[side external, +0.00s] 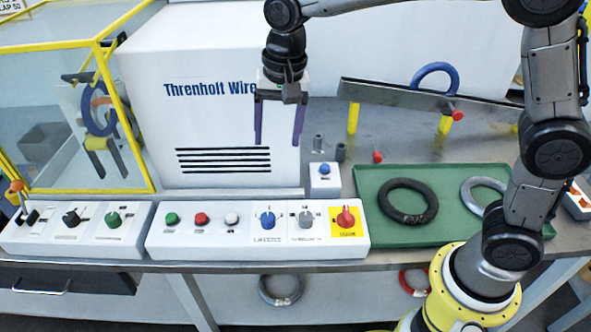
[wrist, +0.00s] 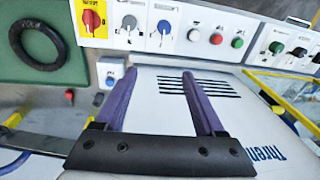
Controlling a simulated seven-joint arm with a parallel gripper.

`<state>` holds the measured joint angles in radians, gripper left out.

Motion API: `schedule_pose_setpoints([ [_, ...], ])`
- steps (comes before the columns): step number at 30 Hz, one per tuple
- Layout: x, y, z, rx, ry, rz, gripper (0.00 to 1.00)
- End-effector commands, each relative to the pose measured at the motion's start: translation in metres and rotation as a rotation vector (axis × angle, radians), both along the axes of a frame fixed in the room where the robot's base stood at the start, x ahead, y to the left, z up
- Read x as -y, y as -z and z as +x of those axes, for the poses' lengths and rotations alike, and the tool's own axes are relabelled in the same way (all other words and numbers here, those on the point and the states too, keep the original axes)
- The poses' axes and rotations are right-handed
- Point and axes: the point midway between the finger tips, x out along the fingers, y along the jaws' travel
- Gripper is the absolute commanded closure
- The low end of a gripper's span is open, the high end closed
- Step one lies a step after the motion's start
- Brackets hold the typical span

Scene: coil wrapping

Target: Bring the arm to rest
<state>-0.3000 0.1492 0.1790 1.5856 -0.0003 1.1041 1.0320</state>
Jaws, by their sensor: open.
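My gripper (side external: 279,122) hangs in front of the white machine housing (side external: 215,95), above the control panels, with its two purple fingers apart and nothing between them. In the wrist view my gripper (wrist: 162,76) is also open and empty, with the housing's vents showing behind and between the fingers. The gripper is clear of the panels and of the green tray.
A green tray (side external: 380,236) holds a black coil (side external: 409,201) and a grey coil (side external: 466,194). Control panels (side external: 257,247) line the bench's front edge. A sloped rail (side external: 400,96) with a blue ring (side external: 436,66) stands behind. A yellow-framed enclosure (side external: 122,188) is at left.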

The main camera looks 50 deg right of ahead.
Motion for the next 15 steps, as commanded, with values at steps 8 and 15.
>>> schedule_pose_setpoints([
  [8,0.074,-0.072,-0.083,0.196,-0.005,0.013,0.29],
  [15,0.112,-0.074,-0.169,0.334,-0.166,-0.061,0.29],
])
